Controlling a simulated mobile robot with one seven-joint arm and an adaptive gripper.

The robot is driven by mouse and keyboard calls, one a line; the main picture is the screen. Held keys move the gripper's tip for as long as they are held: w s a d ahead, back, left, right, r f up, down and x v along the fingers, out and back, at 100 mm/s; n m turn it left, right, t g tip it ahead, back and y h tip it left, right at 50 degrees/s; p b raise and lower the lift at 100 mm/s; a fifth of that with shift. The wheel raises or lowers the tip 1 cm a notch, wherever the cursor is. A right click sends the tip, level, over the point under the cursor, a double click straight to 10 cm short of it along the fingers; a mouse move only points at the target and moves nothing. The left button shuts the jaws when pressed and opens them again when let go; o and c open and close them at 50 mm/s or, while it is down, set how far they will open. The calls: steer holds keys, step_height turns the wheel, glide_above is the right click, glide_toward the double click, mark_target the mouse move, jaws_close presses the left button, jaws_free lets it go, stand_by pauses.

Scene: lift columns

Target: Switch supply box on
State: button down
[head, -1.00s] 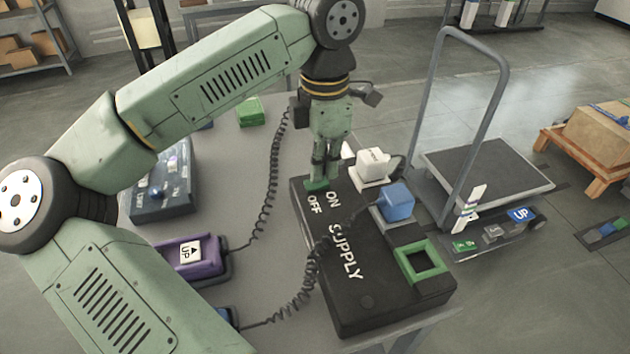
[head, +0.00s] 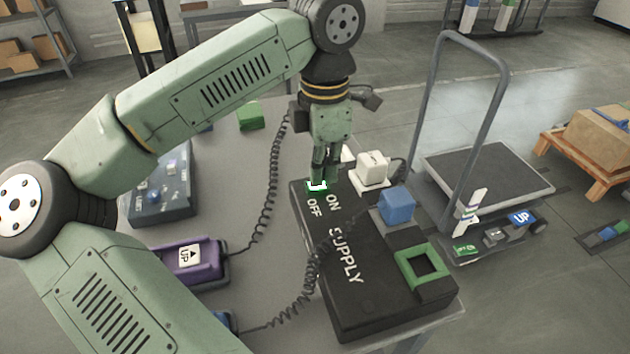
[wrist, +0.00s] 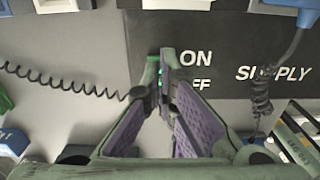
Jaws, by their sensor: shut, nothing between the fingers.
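The black supply box (head: 355,290) lies on the grey table with white ON, OFF and SUPPLY lettering; it also shows in the wrist view (wrist: 228,75). Its small green switch (head: 316,187) sits at the far left end beside the ON and OFF marks, with a bright white and green glow. My gripper (head: 323,180) points down at the switch, its fingertips at or just over it. In the wrist view the fingertips (wrist: 160,80) are close together beside the lettering, with a bit of green glow between them. They hide most of the switch, so its exact tilt cannot be told.
A blue plug (head: 396,205) and a green square socket frame (head: 423,267) are on the box. A white plug (head: 372,167) stands behind it. A purple UP pendant (head: 190,256) with coiled cables lies left. A trolley (head: 485,180) stands right.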

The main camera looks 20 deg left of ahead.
steer(key=shift+r+p, duration=1.7)
steer(key=shift+r, duration=1.45)
steer(key=shift+f, duration=0.1)
